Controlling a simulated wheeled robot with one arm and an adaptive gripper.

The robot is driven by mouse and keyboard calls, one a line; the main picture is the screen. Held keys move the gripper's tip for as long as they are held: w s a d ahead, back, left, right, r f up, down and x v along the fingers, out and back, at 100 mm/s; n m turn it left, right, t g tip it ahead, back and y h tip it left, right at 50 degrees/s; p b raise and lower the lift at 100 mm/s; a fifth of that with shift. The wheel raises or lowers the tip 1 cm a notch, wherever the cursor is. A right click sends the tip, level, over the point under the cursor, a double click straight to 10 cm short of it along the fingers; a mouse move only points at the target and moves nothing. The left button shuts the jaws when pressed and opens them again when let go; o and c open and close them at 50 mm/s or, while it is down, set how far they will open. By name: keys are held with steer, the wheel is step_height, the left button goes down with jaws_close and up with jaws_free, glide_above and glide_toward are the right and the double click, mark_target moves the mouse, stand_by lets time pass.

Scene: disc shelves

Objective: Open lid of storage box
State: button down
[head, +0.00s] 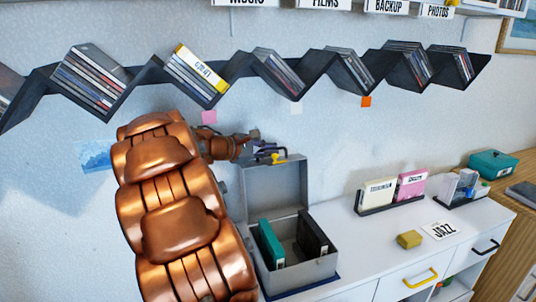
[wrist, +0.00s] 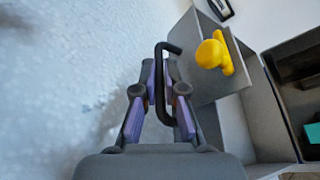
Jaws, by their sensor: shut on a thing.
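The grey storage box (head: 318,268) stands on the white cabinet with its lid (head: 275,190) raised roughly upright at the back. Inside the box are a teal case (head: 271,243) and a dark case (head: 312,236). My gripper (head: 256,140) is at the lid's top edge. In the wrist view my gripper (wrist: 161,85) is shut on the dark bent handle (wrist: 160,62) of the lid, which passes between its fingers. A yellow latch (wrist: 212,54) sits on the lid beside the handle; it also shows in the head view (head: 279,157).
A zigzag shelf (head: 232,68) with discs runs along the wall above.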

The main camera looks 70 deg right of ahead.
steer(key=shift+s+a+r+b, duration=0.15)
steer(key=shift+s+a+b, duration=0.15)
steer(key=shift+s+a, duration=0.05)
steer(key=c, duration=1.5)
jaws_free()
steer(key=v, duration=1.2)
steer(key=shift+c, duration=0.2)
